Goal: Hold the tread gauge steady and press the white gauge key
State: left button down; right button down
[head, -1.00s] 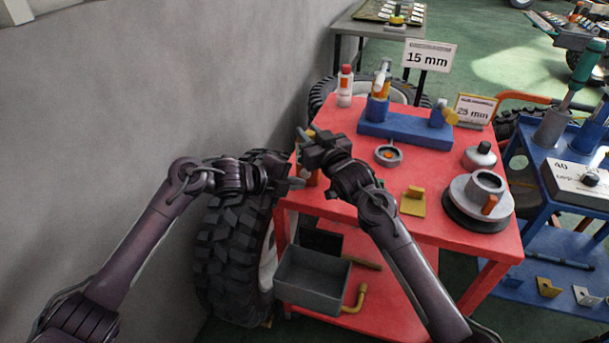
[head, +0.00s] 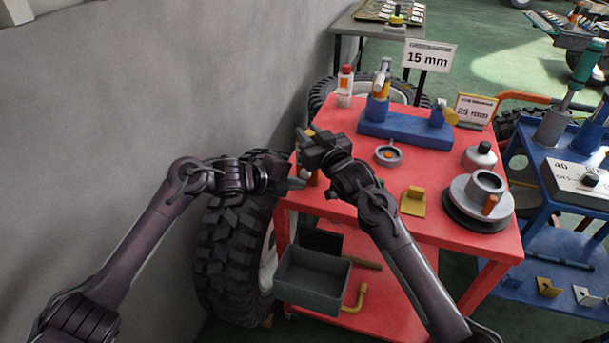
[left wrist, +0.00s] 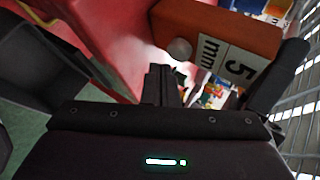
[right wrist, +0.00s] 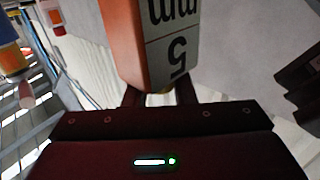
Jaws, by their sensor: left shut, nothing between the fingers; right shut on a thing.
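The tread gauge is an orange block with a white "5 mm" face, seen in the left wrist view (left wrist: 215,38) and the right wrist view (right wrist: 150,45). My right gripper (right wrist: 160,94) is shut on it. The round white gauge key (left wrist: 180,50) sticks out from the gauge's end. My left gripper (left wrist: 166,70) is shut and empty, its tips right by the key. I cannot tell whether they touch it.
The red cart (head: 400,225) carries a blue fixture (head: 405,130), a round metal hub (head: 478,200) and a yellow bracket (head: 413,201). A grey bin (head: 313,282) sits on its lower shelf. A big tyre (head: 235,245) stands between cart and wall.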

pick_arm(q)
jog(key=shift+w, duration=0.15)
jog(key=shift+w+d, duration=0.15)
jog(key=shift+w, duration=0.1)
jog(key=shift+w+d, duration=0.1)
jog(key=shift+w, duration=0.35)
dwell(0.8)
jog(key=shift+s, duration=0.1)
jog(key=shift+s+a, duration=0.25)
jog(key=shift+s, duration=0.5)
jog(key=s, duration=0.1)
jog(key=s+a, duration=0.1)
jog(key=s, duration=0.2)
jog(key=shift+s+a, duration=0.3)
jog(key=shift+s, duration=0.05)
dwell(0.7)
